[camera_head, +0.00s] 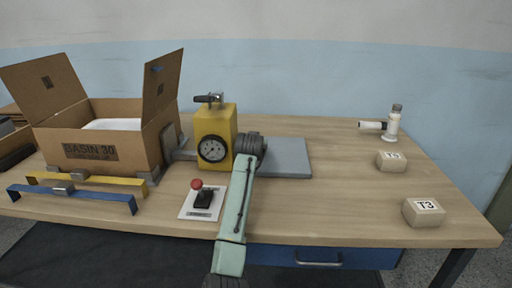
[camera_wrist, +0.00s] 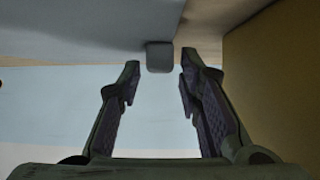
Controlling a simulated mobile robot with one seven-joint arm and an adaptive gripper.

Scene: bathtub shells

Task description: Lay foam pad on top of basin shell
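A cardboard box (camera_head: 140,151) marked BASIN 30 stands open at the left of the table in the head view. A white surface (camera_head: 112,124) shows inside it, probably the basin shell; most of it is hidden by the front wall. I cannot surely identify the foam pad. In the wrist view my gripper (camera_wrist: 157,75) has its two fingers apart, with nothing visibly held between them. A small grey tab (camera_wrist: 160,57) shows at the fingertips, under a grey surface (camera_wrist: 75,25). In the head view my gripper is hidden behind my arm and the yellow device.
A yellow device (camera_head: 214,122) with a dial stands mid-table, beside a flat grey plate (camera_head: 287,158). A red-button switch (camera_head: 203,197) is in front. Yellow (camera_head: 85,180) and blue (camera_head: 72,196) bars lie front left.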

